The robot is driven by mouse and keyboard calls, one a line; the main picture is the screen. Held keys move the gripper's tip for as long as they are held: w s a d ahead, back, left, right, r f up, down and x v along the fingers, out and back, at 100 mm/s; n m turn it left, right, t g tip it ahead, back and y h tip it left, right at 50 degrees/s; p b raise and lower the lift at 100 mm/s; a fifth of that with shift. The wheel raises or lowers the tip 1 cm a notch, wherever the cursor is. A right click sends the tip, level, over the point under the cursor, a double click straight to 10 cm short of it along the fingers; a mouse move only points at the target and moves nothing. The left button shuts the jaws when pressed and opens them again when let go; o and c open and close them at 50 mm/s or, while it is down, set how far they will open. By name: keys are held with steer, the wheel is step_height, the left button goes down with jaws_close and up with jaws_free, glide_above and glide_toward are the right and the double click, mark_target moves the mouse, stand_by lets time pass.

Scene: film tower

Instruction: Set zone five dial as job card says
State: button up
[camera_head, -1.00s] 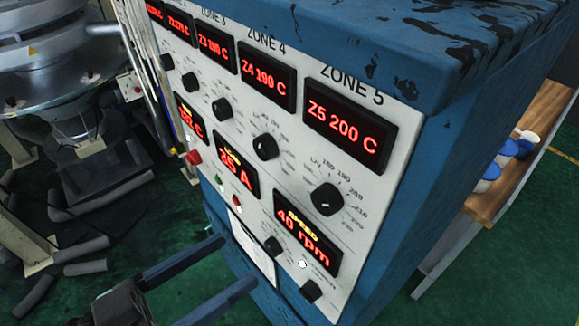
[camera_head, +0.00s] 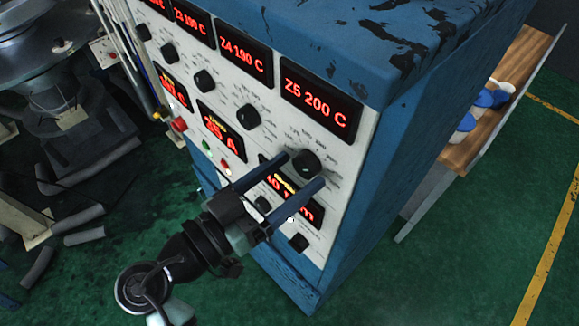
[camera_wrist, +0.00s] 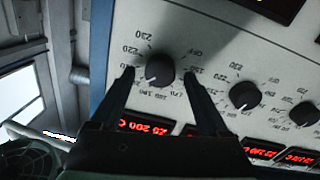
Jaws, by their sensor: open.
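The zone five dial (camera_head: 306,163) is a black knob with a printed scale, below the red display (camera_head: 321,107) reading "Z5 200 C". My gripper (camera_head: 303,170) has its two blue fingers spread and pointing at the panel. In the wrist view, the zone five dial (camera_wrist: 160,70) appears upside down between the two fingertips (camera_wrist: 158,74), with a gap visible on each side. I cannot clearly read the pointer's setting. The Z5 display (camera_wrist: 149,127) also shows there, inverted. No readable job card is in view.
The zone four dial (camera_head: 248,117) stands close by on the left. The speed display (camera_head: 290,200) is partly hidden behind my fingers, with a small knob (camera_head: 298,242) below it. A wooden table (camera_head: 498,95) with blue and white items stands beyond the cabinet's right side.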

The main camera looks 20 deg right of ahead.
jaws_close()
stand_by(0.4)
steer(key=shift+n+p, duration=0.3)
steer(key=shift+n, duration=2.6)
jaws_free()
